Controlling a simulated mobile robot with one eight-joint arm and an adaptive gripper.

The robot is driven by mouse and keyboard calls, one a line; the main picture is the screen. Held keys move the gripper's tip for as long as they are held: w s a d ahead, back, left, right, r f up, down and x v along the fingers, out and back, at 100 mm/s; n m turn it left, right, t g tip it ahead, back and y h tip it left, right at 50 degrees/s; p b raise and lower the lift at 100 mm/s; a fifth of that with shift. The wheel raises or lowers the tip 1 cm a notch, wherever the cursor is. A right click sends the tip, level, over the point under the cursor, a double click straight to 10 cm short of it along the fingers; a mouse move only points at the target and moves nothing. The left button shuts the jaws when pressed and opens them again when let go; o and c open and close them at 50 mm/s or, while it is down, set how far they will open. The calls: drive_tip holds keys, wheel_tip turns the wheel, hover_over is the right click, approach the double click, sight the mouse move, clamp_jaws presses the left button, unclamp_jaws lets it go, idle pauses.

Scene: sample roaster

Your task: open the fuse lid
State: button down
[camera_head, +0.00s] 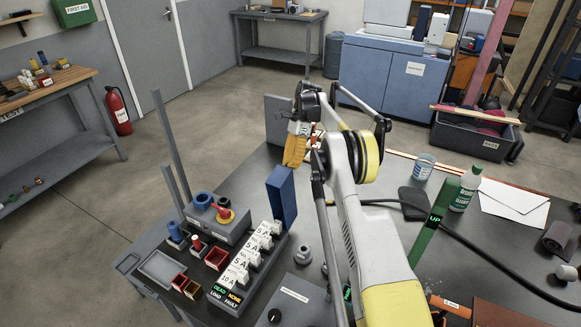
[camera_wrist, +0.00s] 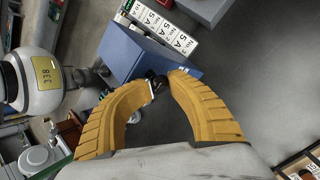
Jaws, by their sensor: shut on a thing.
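The blue fuse lid (camera_head: 282,197) stands raised, roughly upright, at the back end of the row of white fuses (camera_head: 251,254) on a grey unit. The fuses are uncovered and carry amp labels. My gripper (camera_head: 291,163) is at the lid's upper edge, its orange fingers pointing down. In the wrist view the lid (camera_wrist: 143,52) lies just beyond the fingertips (camera_wrist: 160,83), which are closed on a small dark piece at its edge. The lid's hinge is hard to make out.
To the right are a green bottle (camera_head: 466,188), a cup (camera_head: 424,167) and a black cable (camera_head: 500,262).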

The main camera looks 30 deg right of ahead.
drive_tip(key=shift+f, duration=0.1)
drive_tip(key=c, duration=1.2)
unclamp_jaws()
wheel_tip(320, 180, up, 10)
drive_tip(key=shift+r, duration=0.1)
